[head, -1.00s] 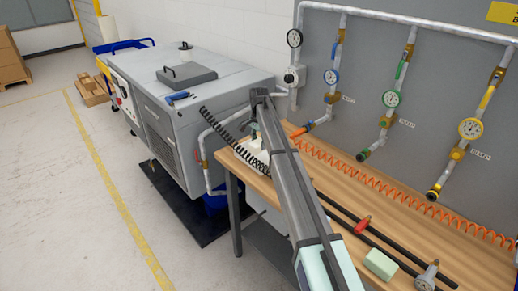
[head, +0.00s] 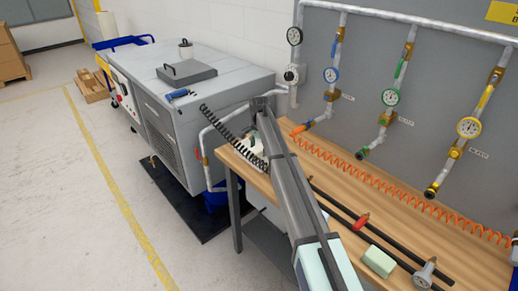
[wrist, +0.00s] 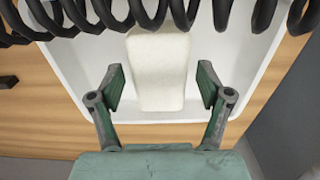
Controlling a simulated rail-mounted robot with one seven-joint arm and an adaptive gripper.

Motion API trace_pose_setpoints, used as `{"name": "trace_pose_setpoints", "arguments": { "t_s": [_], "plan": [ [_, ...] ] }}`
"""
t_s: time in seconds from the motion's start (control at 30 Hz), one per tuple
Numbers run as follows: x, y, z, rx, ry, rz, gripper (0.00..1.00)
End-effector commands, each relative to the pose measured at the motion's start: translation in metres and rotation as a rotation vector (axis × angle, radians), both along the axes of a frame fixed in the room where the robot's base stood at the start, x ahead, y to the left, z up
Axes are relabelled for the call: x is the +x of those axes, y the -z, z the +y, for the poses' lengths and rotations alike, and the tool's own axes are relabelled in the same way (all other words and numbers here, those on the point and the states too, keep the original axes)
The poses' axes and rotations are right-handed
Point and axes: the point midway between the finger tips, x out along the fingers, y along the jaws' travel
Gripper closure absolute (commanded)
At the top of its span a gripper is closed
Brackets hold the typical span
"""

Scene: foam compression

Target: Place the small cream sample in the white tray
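In the wrist view the small cream sample (wrist: 158,72) is a pale block lying inside the white tray (wrist: 232,62). My gripper (wrist: 161,88) is open, with one finger on each side of the sample and a visible gap to it on both sides. A black coiled cable crosses the top of that view and hides the sample's far end. In the head view my arm covers most of the tray (head: 246,142) and the sample, and my fingers cannot be made out there.
The wooden bench (head: 440,240) carries a pale green block (head: 378,262), a gauge (head: 425,272), black rods and a red fitting (head: 361,221). An orange coiled hose (head: 390,187) runs along the wall below pipes with gauges. A grey machine (head: 195,125) stands beyond the bench.

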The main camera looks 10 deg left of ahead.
Motion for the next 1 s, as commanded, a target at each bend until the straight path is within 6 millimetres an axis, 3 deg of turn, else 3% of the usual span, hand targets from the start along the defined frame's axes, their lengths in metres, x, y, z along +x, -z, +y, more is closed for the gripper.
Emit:
{"name": "trace_pose_setpoints", "arguments": {
  "t_s": [0.27,0.43,1.0],
  "plan": [
    [0.0,-0.002,0.0,0.0,0.0,0.0,0.22],
    [0.001,-0.014,0.0,0.001,0.0,-0.001,0.22],
    [0.001,-0.111,0.0,0.001,0.0,-0.001,0.22]
  ]
}}
